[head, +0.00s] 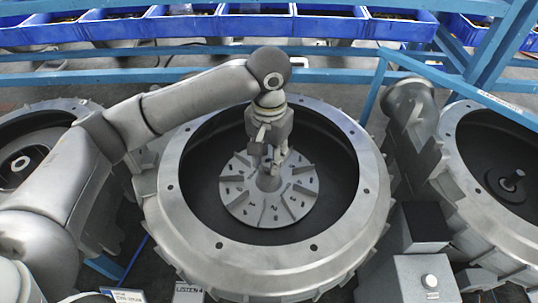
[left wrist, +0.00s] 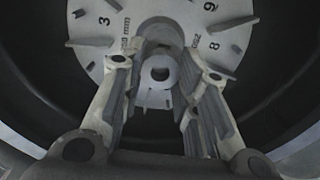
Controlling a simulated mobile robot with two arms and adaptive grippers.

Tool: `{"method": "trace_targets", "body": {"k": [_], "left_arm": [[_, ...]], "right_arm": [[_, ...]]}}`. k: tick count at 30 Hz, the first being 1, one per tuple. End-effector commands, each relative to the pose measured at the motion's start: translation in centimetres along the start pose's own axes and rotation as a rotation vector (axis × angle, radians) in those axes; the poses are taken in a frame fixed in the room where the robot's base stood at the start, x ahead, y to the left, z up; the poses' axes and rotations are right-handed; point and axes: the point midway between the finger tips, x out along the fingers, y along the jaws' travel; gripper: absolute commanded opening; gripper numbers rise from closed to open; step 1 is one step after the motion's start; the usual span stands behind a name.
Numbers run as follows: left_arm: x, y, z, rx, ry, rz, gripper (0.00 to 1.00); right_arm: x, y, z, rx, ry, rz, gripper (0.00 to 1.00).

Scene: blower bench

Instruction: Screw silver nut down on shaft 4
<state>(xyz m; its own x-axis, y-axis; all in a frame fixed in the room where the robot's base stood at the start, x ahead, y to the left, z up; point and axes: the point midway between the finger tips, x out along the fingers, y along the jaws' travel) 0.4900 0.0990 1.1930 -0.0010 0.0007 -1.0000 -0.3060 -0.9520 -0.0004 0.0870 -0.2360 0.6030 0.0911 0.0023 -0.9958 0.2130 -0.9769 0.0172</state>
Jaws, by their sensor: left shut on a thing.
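My left gripper (head: 272,158) reaches down into the middle blower housing (head: 172,215), over the hub of a silver bladed disc (head: 242,208) with numbers on it. In the left wrist view the two fingers (left wrist: 161,74) stand on both sides of a round silver piece with a hole, which I take for the silver nut (left wrist: 160,68), at the centre of the disc (left wrist: 95,22). The left gripper is shut on it. A grey shaft (head: 268,183) shows just below the fingers in the head view. The nut's threads and its height on the shaft are hidden. My right gripper is not in view.
A housing (head: 50,112) stands at the left and another (head: 490,215) at the right, with a bare shaft (head: 511,181) inside. A grey box with a white button (head: 429,281) stands at front right. Blue bins (head: 265,24) and blue rails (head: 130,75) run behind.

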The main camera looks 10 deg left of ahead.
Motion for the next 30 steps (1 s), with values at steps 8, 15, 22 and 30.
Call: {"method": "trace_targets", "body": {"k": [8, 15, 22, 30], "left_arm": [[-0.05, -0.01, -0.03, 0.316, 0.002, -0.001, 0.04], [-0.05, -0.01, -0.04, 0.590, 0.002, -0.001, 0.04], [-0.05, -0.02, -0.05, 0.854, 0.002, -0.002, 0.04], [-0.04, -0.02, -0.05, 1.163, 0.002, -0.002, 0.04]], "right_arm": [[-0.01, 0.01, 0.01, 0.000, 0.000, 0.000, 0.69], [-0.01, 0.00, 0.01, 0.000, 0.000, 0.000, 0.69], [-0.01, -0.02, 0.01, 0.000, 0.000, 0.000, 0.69], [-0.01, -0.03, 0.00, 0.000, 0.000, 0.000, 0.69]]}}
